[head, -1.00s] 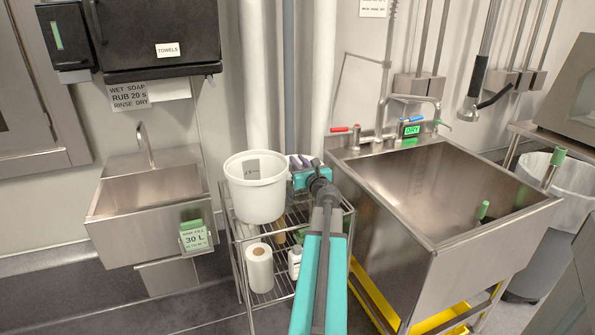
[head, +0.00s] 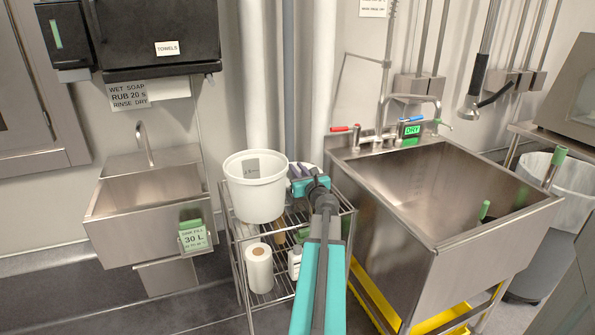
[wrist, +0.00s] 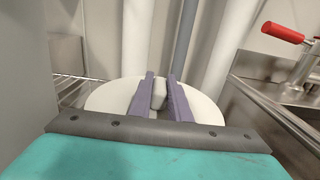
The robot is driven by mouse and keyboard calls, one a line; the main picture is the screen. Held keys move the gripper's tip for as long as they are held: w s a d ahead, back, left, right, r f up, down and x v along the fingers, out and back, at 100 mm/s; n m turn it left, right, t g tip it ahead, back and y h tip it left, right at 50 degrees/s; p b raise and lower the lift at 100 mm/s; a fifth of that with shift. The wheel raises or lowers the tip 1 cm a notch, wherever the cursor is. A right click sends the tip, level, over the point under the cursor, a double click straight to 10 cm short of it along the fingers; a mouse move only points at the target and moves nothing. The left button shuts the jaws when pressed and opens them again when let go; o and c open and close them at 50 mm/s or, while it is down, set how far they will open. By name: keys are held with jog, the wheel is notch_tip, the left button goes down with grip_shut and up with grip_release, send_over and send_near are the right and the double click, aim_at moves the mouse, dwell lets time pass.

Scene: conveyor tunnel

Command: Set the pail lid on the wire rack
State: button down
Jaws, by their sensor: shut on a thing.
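The pail lid (wrist: 100,98) is a white disc with a raised grip in its middle. In the wrist view my gripper (wrist: 159,90) has its two purple-grey fingers shut on that grip. In the head view only a pale sliver of the lid shows behind my gripper (head: 301,171); the rest is hidden. The lid is over the right part of the top shelf of the wire rack (head: 290,222), beside the white pail (head: 254,192). Whether the lid touches the shelf I cannot tell. The rack's wires also show left of the lid in the wrist view (wrist: 68,88).
A large steel sink (head: 440,190) stands close on the rack's right, and a small hand sink (head: 150,195) on its left. Vertical pipes (head: 254,75) run behind the rack. A paper roll (head: 258,268) and a white bottle (head: 294,263) are on the lower shelf.

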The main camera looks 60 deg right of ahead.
jog(key=shift+f+b, duration=0.6)
jog(key=shift+b, duration=0.05)
jog(key=c, duration=1.7)
grip_release()
jog(key=shift+o, duration=0.2)
jog(key=shift+r, duration=0.15)
jog(key=shift+r+p, duration=0.6)
jog(key=shift+p, duration=0.15)
jog(key=v, duration=0.9)
jog(key=shift+s+a+f, duration=0.1)
jog(key=shift+s+a, duration=0.05)
jog(key=shift+s+a+r+p, duration=0.1)
jog(key=shift+s+r+p, duration=0.1)
jog(key=shift+p, duration=0.5)
jog(key=shift+f, duration=0.1)
